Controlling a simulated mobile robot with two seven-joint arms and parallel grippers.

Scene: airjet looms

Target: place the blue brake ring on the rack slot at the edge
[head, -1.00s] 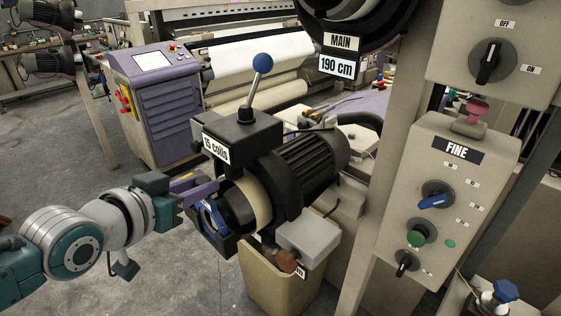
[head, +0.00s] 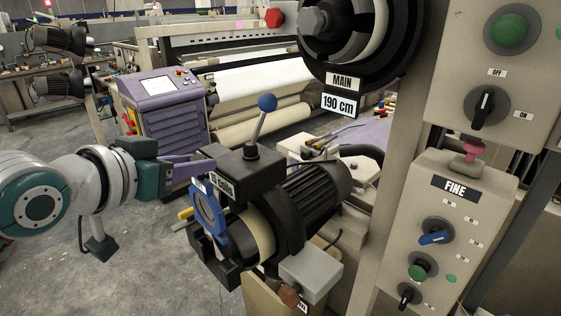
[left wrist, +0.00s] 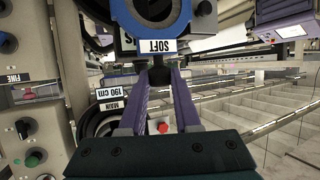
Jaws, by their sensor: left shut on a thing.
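The blue brake ring (head: 222,226) hangs upright at the front of the black feeder (head: 300,205). My left gripper (head: 205,168), with purple fingers, is shut on its top. In the left wrist view, the ring (left wrist: 133,27) lies beyond the fingertips (left wrist: 163,73) and bears a white "SOFT" tag. The ring overlaps the feeder's front bracket in the head view; I cannot tell if they touch. The feeder's "15 coils" label is partly hidden by the gripper. My right gripper is not in view. I cannot make out the rack slot.
The "FINE" control box (head: 445,230) is at the right. A purple cabinet (head: 170,120) stands behind. Grey floor is open at the lower left.

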